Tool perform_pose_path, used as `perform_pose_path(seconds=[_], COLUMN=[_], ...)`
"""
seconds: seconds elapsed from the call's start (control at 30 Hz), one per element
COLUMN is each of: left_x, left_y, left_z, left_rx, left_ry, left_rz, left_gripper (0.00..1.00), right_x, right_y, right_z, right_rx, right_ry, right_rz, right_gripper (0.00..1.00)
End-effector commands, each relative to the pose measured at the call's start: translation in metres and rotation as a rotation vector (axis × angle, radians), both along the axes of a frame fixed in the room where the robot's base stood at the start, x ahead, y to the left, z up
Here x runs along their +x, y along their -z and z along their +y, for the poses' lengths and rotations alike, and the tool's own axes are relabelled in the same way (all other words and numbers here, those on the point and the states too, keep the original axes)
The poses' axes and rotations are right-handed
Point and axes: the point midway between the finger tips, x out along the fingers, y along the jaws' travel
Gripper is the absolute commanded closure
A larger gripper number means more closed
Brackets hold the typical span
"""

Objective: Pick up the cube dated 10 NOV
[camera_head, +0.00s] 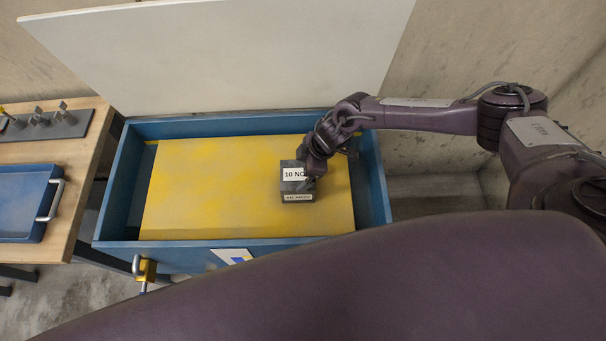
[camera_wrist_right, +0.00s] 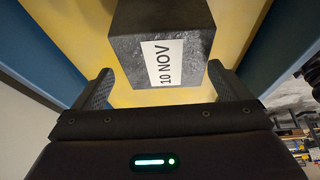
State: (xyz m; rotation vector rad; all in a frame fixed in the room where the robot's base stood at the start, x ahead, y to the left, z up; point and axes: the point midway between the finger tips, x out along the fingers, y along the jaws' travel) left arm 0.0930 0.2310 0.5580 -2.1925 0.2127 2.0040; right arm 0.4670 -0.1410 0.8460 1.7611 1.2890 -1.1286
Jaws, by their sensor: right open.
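The dark grey cube (camera_head: 297,183) with a white "10 NOV" label sits on the yellow surface inside the blue box, right of its middle. In the right wrist view the cube (camera_wrist_right: 195,22) and its label stand just ahead of the two fingers. My right gripper (camera_head: 312,178) is at the cube's right side in the head view and hides part of the label. In the right wrist view the right gripper (camera_wrist_right: 166,88) is open, with one finger toward each side of the cube. Whether the fingers touch it I cannot tell. My left gripper is not in view.
The blue box (camera_head: 112,205) has raised walls around the yellow bed (camera_head: 200,200), and its white lid (camera_head: 230,60) stands open behind. A wooden table (camera_head: 85,155) at left holds a blue tray (camera_head: 30,236) and small metal pieces. The yellow bed left of the cube is clear.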

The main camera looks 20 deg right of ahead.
Motion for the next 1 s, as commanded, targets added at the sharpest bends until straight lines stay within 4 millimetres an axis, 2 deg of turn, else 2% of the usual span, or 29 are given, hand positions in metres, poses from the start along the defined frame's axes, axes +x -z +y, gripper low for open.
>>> perform_pose_path(seconds=[0.03, 0.2, 0.43, 0.9, 1.0], left_x=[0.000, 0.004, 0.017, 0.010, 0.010], left_y=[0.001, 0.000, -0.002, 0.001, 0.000], left_z=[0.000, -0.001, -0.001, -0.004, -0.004], left_rx=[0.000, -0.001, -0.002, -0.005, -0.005], left_ry=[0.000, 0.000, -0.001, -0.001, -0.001], left_rz=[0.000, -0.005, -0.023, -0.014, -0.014], left_gripper=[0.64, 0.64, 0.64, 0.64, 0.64], right_x=[-0.014, -0.012, -0.011, -0.009, -0.008], right_y=[0.021, 0.034, 0.034, 0.035, 0.034], right_z=[0.006, 0.011, 0.011, 0.009, 0.009], right_rx=[-0.008, -0.006, -0.006, -0.006, -0.006], right_ry=[-0.014, -0.014, -0.013, -0.009, -0.010], right_rz=[0.023, 0.023, 0.022, 0.019, 0.018], right_gripper=[0.00, 0.00, 0.00, 0.00, 0.13])
